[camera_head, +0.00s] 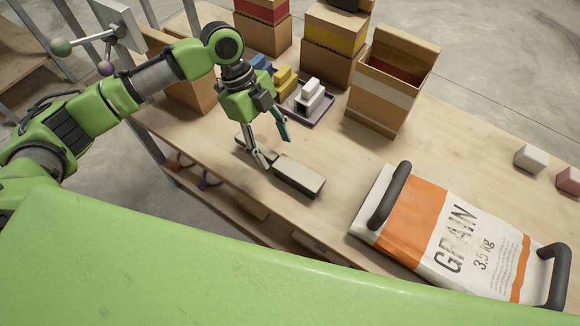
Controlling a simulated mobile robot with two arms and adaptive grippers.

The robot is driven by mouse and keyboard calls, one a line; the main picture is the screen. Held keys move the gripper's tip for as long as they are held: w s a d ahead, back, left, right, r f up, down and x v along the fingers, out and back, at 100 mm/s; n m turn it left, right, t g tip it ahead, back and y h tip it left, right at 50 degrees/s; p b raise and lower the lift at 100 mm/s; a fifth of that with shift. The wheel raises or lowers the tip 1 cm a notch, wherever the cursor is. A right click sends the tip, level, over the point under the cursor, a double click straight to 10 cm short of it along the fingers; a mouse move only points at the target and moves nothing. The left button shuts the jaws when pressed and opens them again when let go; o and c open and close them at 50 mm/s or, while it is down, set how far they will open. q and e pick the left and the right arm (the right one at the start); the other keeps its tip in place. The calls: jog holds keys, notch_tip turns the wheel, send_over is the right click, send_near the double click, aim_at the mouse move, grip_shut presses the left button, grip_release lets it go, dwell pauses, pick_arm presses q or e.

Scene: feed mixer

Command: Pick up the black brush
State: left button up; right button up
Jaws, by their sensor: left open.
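The black brush (299,176) lies on the wooden table near its front edge, with a pale beige upper face and dark sides. A narrower handle part seems to run up-left from it, partly hidden behind a finger. My left gripper (274,151) points down over this narrower part, its two fingers spread apart. One finger comes close to the brush; I cannot tell whether it touches. My right gripper is not in view.
A purple tray (318,117) holding a white block-like item (309,95) stands behind the gripper, beside a yellow one (285,80). Cardboard boxes (385,104) line the back. A grain bag (412,222) with black handles lies at right. Table between is clear.

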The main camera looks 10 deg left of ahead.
aim_at(282, 162)
pick_arm(q)
jog(key=shift+d+f, duration=0.2)
jog(key=shift+f, duration=0.3)
jog(key=shift+d+f, duration=0.2)
jog(key=shift+f, duration=0.3)
jog(key=p+x, duration=0.1)
jog(key=x, duration=0.2)
jog(key=shift+f, duration=0.3)
jog(key=shift+d+f+p, duration=0.2)
jog(key=shift+f+p, duration=0.1)
jog(key=shift+f, duration=0.25)
jog(key=c, duration=1.4)
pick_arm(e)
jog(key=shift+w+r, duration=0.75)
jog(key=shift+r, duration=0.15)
